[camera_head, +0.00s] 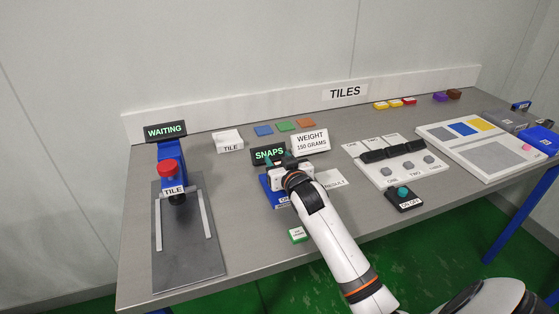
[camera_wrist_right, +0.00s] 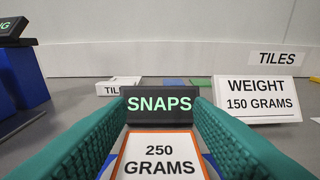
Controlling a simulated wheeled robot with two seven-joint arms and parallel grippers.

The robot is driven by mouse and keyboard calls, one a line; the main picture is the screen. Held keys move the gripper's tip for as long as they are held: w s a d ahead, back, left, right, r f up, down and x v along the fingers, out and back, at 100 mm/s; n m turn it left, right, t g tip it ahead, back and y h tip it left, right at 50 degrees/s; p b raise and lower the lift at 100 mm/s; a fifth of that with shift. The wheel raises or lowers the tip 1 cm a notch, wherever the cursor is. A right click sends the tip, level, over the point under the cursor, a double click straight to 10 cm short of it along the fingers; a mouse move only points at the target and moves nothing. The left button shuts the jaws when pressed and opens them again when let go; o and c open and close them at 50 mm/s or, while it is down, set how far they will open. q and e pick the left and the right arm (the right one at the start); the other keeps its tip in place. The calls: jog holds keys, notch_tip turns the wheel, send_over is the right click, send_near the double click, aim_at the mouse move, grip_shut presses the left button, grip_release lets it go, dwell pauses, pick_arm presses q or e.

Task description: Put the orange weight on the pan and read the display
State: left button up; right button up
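The orange-edged weight with a white top marked 250 GRAMS (camera_wrist_right: 161,158) shows in the right wrist view, between and slightly below my fingers. It appears to be over the pan of the blue scale (camera_head: 271,192); my gripper hides it in the head view. The scale's dark display reads SNAPS in green (camera_head: 268,154) and also shows in the wrist view (camera_wrist_right: 160,104). My right gripper (camera_head: 285,163) is over the scale. Its teal fingers (camera_wrist_right: 162,118) are apart, with thin white and blue strips visible beside the weight. My left gripper is not in view.
A WEIGHT 150 GRAMS card (camera_head: 310,141) stands behind the scale. A WAITING display (camera_head: 165,131) and blue press (camera_head: 168,152) are at left. A three-button panel (camera_head: 395,166) and an ON/OFF button (camera_head: 403,194) are at right. Coloured tiles (camera_head: 285,126) lie behind.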

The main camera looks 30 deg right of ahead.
jog(key=shift+o, duration=0.6)
jog(key=shift+r, duration=0.1)
jog(key=shift+s, duration=0.1)
jog(key=v, duration=1.1)
jog(key=shift+s+a+r, duration=0.1)
jog(key=shift+s+r, duration=0.15)
jog(key=shift+s, duration=0.1)
